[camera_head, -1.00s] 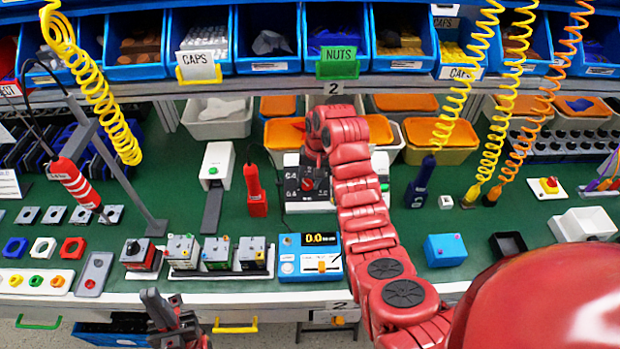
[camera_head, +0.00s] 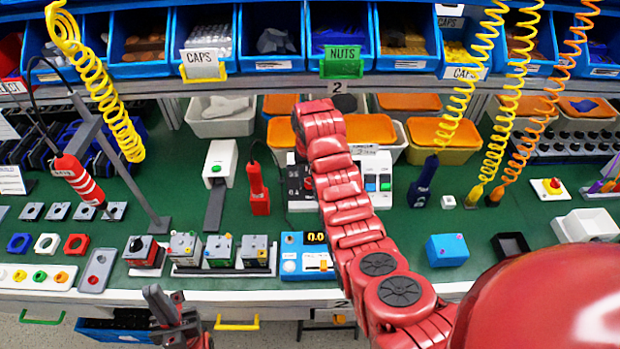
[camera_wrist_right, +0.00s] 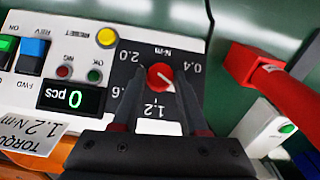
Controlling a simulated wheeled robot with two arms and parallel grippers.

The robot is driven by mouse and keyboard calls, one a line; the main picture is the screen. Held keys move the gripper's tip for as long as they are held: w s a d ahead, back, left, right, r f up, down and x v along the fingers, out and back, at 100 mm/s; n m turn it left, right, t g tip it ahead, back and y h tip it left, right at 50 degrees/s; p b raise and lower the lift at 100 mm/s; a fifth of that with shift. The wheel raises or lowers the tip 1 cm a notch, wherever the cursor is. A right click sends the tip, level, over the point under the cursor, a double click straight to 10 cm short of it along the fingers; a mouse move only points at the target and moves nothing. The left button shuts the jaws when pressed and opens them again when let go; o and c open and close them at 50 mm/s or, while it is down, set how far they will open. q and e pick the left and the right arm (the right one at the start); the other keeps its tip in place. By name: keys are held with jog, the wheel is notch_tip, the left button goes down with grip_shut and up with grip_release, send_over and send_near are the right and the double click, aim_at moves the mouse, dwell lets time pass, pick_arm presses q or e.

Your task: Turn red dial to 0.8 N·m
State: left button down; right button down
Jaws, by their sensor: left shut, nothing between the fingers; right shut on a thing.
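The red dial (camera_wrist_right: 160,77) sits on a dark scale plate (camera_wrist_right: 150,58) marked 2.0, 0.4, 1.2 and N·m, upside down in the right wrist view. Its pale pointer mark aims down and right in that view, between 1.2 and the right finger. The 0.8 mark is hidden there. My right gripper (camera_wrist_right: 160,80) is shut on the dial, one finger on each side. My left gripper (camera_head: 166,303) is shut and empty at the table's front edge.
Beside the dial are a yellow RESET button (camera_wrist_right: 107,37), a counter display (camera_wrist_right: 72,97) and a torque card reading 1.2 N·m (camera_wrist_right: 35,128). A blue meter (camera_head: 300,258) is in front, partly covered by my arm.

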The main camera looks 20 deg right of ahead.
jog(key=shift+c, duration=2.2)
grip_release()
notch_tip(320, 180, up, 9)
jog(key=p, duration=0.8)
notch_tip(320, 180, up, 8)
jog(key=p, duration=0.2)
send_over(309, 185)
jog(key=shift+s+r, duration=0.15)
jog(key=shift+s, duration=0.05)
